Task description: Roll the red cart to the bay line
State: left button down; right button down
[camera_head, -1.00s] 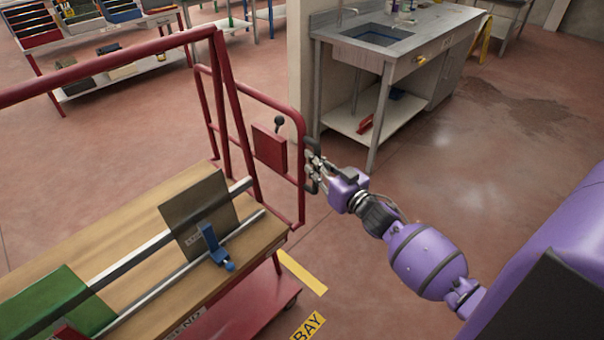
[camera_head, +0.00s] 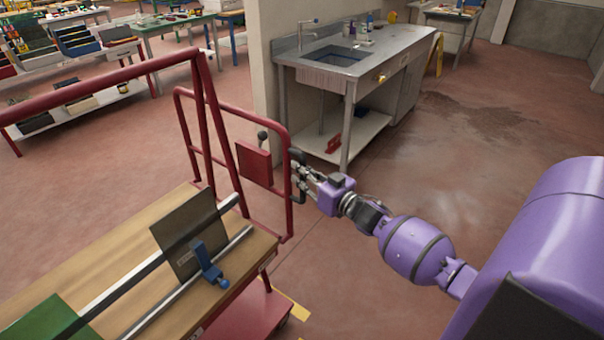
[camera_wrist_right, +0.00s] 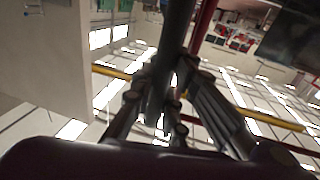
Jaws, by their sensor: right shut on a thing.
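The red cart (camera_head: 258,308) has a wooden deck (camera_head: 190,305) and red tube frames, and fills the left and lower left of the head view. My right gripper (camera_head: 299,175) is shut on the dark grip at the right edge of its end frame, beside a red panel with a black-knobbed lever. In the right wrist view my fingers (camera_wrist_right: 155,105) close around a dark bar. A small piece of yellow floor marking (camera_head: 299,311) shows by the cart's lower right corner; the rest is hidden or out of frame. My left gripper is out of view.
The deck carries a dark plate (camera_head: 187,235), a blue clamp (camera_head: 207,265) and a green piece (camera_head: 45,320). A steel sink bench (camera_head: 350,70) stands beyond the gripper, beside a wall end (camera_head: 265,75). Open floor with a wet-looking patch (camera_head: 480,115) lies right.

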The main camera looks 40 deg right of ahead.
jog(key=shift+d, duration=0.1)
jog(key=c, duration=1.7)
grip_release()
jog(key=shift+s, duration=0.1)
jog(key=s, duration=0.4)
jog(key=s+d, duration=0.1)
jog(key=s, duration=0.6)
jog(key=shift+s+d, duration=0.2)
jog(key=shift+s, duration=0.2)
